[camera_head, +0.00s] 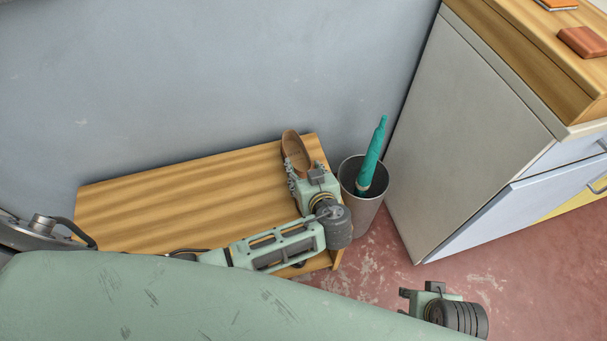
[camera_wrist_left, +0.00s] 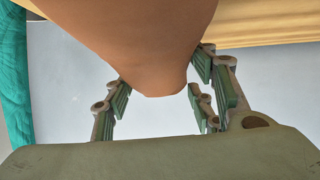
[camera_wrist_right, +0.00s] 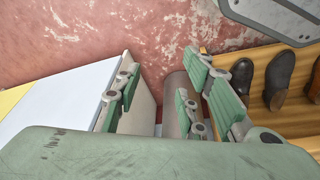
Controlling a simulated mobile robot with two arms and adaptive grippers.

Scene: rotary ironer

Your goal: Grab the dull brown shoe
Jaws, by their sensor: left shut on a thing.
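A brown shoe (camera_head: 296,150) shows at the right end of the wooden bench, beside the wall, with its opening visible. My left gripper (camera_head: 302,180) is shut on its near end. In the left wrist view the smooth brown shoe (camera_wrist_left: 140,45) fills the space between the fingers (camera_wrist_left: 160,85). I cannot tell whether the shoe is resting on the bench or just above it. My right gripper (camera_head: 412,298) is low at the bottom right, apart from the shoe. Its fingers (camera_wrist_right: 165,90) are open and empty.
The wooden bench top (camera_head: 180,195) is bare on the left. A grey bin (camera_head: 360,207) with a teal umbrella (camera_head: 373,160) stands close right of my left gripper. A white cabinet (camera_head: 470,120) stands further right. Dark shoes (camera_wrist_right: 280,80) show on wood in the right wrist view.

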